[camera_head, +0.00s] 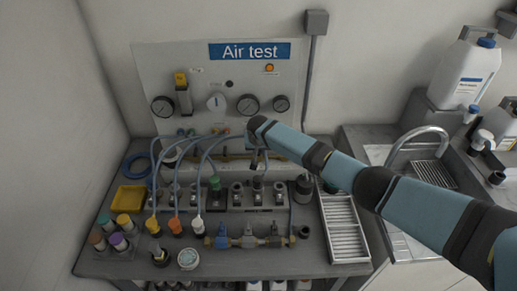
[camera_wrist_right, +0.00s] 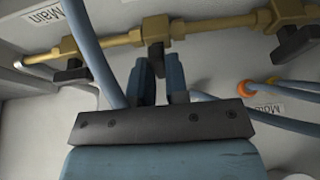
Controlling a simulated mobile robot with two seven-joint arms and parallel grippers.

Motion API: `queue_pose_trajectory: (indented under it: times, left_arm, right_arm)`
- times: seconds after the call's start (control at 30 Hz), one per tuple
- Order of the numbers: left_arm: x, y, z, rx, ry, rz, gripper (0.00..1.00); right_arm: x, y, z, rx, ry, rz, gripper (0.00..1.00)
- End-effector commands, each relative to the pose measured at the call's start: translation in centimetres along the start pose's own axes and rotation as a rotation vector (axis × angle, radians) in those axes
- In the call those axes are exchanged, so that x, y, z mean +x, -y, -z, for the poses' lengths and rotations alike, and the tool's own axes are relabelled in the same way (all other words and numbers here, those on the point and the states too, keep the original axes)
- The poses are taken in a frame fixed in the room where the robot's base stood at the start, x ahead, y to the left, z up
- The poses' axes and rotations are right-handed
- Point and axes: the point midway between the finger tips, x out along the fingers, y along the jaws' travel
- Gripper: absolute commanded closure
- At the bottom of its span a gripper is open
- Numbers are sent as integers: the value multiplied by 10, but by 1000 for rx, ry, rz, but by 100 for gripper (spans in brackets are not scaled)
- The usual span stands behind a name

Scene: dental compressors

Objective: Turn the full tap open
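A brass pipe with black-handled taps runs along the wall in the right wrist view (camera_wrist_right: 110,40). One black tap handle (camera_wrist_right: 156,62) hangs from its middle, and others sit to the left (camera_wrist_right: 72,75) and right (camera_wrist_right: 293,45). My right gripper (camera_wrist_right: 159,68) is just below the pipe, its two blue fingers apart, with the middle handle between their tips. Contact is unclear. In the head view, my right gripper (camera_head: 258,160) points down at the back of the bench, partly hidden by its arm. I cannot read which tap is the full one. My left gripper is out of view.
The Air test panel (camera_head: 222,85) with gauges stands behind. Blue hoses (camera_head: 205,160) arch in front of the pipe, left of my arm. A brass valve assembly (camera_head: 250,241), coloured fittings and a yellow tray (camera_head: 129,198) are on the bench. A sink tap (camera_head: 415,135) is at right.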

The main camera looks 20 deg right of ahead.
Motion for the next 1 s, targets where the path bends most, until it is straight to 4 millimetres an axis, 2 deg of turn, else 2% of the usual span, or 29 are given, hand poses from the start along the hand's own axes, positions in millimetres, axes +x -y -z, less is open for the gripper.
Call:
queue_pose_trajectory:
  times: [0.47,0.67,1.0]
  left_arm:
    - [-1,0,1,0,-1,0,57]
    - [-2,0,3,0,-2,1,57]
    - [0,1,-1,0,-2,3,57]
  right_arm:
    - [0,-1,0,-52,1,23,100]
    - [0,-2,-1,-167,2,72,100]
    - [2,-4,0,-456,1,192,100]
